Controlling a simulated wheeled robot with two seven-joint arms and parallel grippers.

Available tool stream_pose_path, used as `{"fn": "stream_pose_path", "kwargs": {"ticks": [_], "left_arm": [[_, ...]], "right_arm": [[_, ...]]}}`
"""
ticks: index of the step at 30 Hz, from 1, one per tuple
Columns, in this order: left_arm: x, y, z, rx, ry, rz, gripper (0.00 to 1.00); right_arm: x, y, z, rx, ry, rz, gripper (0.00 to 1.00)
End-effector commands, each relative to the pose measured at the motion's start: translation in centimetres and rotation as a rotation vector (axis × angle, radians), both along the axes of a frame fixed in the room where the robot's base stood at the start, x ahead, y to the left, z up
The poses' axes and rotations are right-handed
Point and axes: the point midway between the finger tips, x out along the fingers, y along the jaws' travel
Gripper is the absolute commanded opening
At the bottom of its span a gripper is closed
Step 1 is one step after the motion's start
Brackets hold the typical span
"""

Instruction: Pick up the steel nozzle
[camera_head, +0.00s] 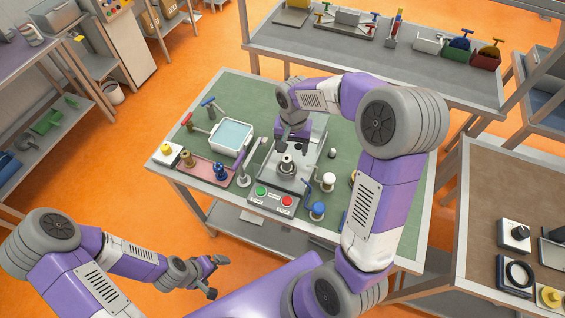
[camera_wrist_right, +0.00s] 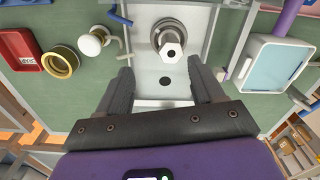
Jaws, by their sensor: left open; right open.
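The steel nozzle (camera_head: 287,163) stands upright on the grey machine plate (camera_head: 284,183) in the middle of the green table. In the right wrist view the nozzle (camera_wrist_right: 171,46) shows from above as a grey round body with a pale hexagonal top and a dark hole. My right gripper (camera_head: 292,145) is open and empty, just behind and above the nozzle in the head view. In the wrist view its fingers (camera_wrist_right: 163,72) point at the plate, with the nozzle beyond their tips. My left gripper (camera_head: 213,278) is open and empty, off the table's front left side.
A red tray (camera_head: 205,172) with brass and blue parts lies to the left, near a white basin (camera_head: 232,137). A green button (camera_head: 262,191) and a red button (camera_head: 287,201) sit in front of the nozzle. White-knobbed and blue-knobbed pieces stand to the right.

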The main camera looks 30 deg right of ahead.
Motion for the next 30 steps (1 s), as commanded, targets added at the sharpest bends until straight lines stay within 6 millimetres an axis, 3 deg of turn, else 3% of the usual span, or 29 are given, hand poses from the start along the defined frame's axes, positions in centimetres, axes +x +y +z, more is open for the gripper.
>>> {"fn": "stream_pose_path", "kwargs": {"ticks": [1, 6, 14, 24, 30], "left_arm": [[0.1, 0.0, -1.2, 0.000, -0.001, 0.000, 0.97], [0.1, 0.0, -2.1, 0.000, -0.002, 0.001, 0.97], [0.1, 0.0, -2.2, 0.000, -0.002, 0.001, 0.97], [0.1, 0.0, -2.4, 0.000, -0.002, 0.001, 0.97], [0.1, 0.0, -2.4, 0.000, -0.002, 0.001, 0.97]], "right_arm": [[0.0, 0.0, -1.2, 0.001, 0.001, 0.001, 0.67], [0.0, 0.0, -2.2, 0.001, 0.001, 0.001, 0.67], [0.0, 0.2, -4.7, 0.002, 0.004, 0.001, 0.67], [0.2, 0.8, -9.2, 0.001, 0.003, 0.001, 0.67], [0.2, 0.9, -9.6, 0.001, 0.000, 0.001, 0.67]]}}
